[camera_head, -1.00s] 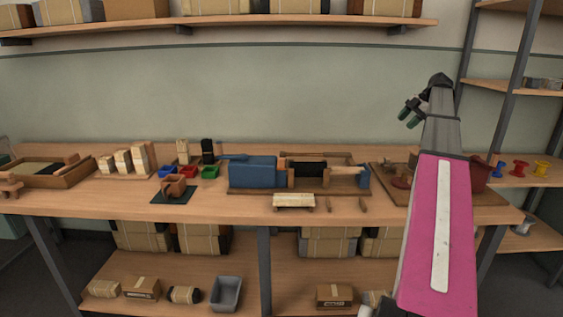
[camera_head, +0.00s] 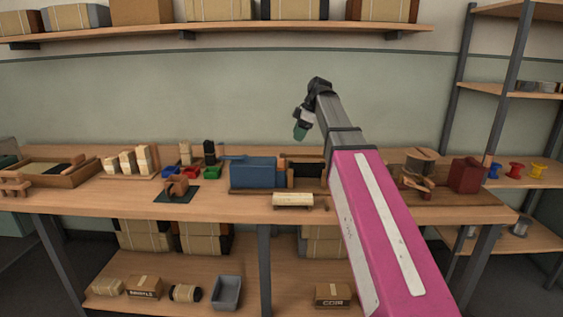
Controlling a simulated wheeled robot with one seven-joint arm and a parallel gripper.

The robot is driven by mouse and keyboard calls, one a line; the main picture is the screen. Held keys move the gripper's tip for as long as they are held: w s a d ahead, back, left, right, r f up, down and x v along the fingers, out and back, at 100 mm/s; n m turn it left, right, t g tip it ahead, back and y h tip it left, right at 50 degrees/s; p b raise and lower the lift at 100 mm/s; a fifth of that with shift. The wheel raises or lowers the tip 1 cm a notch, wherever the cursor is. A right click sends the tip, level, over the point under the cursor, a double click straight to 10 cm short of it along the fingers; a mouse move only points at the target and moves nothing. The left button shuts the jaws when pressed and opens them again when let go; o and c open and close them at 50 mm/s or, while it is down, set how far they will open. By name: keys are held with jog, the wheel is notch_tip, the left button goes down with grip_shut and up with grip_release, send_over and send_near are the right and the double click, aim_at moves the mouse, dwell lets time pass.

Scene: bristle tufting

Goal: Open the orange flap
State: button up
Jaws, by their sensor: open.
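My gripper (camera_head: 301,128) is in the air above the back of the workbench, up and right of a blue box-shaped machine (camera_head: 256,173). Its greenish fingertips point down and touch nothing; the gap between them is too small to make out. A small orange-brown piece (camera_head: 177,186) stands on a dark green mat (camera_head: 187,196) left of the machine. I cannot tell for sure whether this is the orange flap.
The workbench (camera_head: 120,204) holds wooden blocks (camera_head: 127,160), red, blue and green bins (camera_head: 190,171), and a pale roll (camera_head: 292,199) at the front. A dark red box (camera_head: 468,175) stands at the right.

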aim_at(281, 159)
jog(key=x, duration=0.4)
jog(key=s+a+x, duration=0.1)
jog(key=x, duration=0.3)
jog(key=a+x, duration=0.1)
jog(key=x, duration=0.3)
jog(key=shift+s+r, duration=0.25)
jog(key=shift+r, duration=0.15)
grip_shut()
